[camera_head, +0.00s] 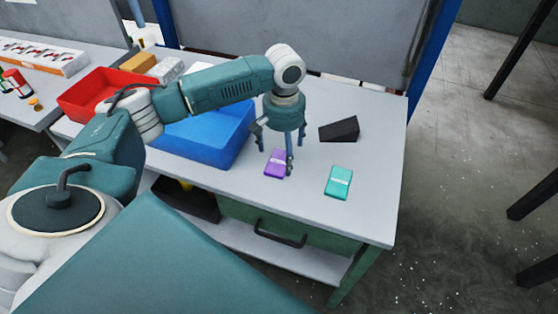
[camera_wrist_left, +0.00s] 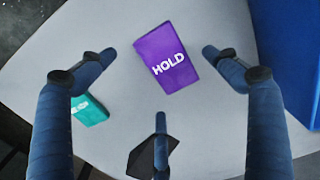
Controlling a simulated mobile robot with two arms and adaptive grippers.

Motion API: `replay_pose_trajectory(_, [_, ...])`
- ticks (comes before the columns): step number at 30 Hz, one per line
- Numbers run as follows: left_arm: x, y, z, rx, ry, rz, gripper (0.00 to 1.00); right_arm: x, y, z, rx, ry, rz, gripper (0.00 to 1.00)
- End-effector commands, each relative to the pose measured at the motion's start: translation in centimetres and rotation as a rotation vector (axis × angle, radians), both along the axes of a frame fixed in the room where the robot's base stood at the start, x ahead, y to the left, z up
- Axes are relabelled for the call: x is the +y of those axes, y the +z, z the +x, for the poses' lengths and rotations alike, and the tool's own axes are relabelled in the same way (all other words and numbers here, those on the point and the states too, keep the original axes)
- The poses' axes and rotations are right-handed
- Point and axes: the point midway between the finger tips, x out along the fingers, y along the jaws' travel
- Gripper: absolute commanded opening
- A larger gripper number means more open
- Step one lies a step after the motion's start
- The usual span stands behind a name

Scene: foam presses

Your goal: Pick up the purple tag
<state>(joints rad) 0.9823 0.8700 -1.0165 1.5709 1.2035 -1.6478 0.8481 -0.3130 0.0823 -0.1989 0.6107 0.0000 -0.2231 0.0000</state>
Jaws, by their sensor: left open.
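The purple tag (camera_head: 275,163) lies flat on the grey table, close to the blue bin. In the left wrist view the purple tag (camera_wrist_left: 166,58) carries the white word HOLD. My left gripper (camera_head: 278,150) points down over the tag with its fingers spread. In the left wrist view the open left gripper (camera_wrist_left: 158,62) has one finger on each side of the tag and a third finger below it; the fingers are empty. I cannot tell the exact height of the fingertips above the table. My right gripper is not in view.
A teal tag (camera_head: 338,182) lies to the right of the purple tag. A black wedge (camera_head: 339,130) lies behind it. The blue bin (camera_head: 222,150) and a red bin (camera_head: 72,104) stand to the left. The table's (camera_head: 372,205) front right part is clear.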

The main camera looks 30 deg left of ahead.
Motion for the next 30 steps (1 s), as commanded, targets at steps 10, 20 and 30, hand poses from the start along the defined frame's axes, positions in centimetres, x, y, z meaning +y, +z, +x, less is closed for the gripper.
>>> replay_pose_trajectory(10, [0.1, -3.4, 0.0, 0.0, -0.001, 0.001, 0.89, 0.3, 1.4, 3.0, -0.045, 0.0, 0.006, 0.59])
replay_pose_trajectory(20, [0.1, -3.4, 0.1, 0.0, -0.001, 0.001, 0.57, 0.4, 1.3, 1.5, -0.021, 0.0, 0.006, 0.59])
replay_pose_trajectory(30, [0.1, -3.4, 0.1, -0.001, -0.001, 0.0, 0.4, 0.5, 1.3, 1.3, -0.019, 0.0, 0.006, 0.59])
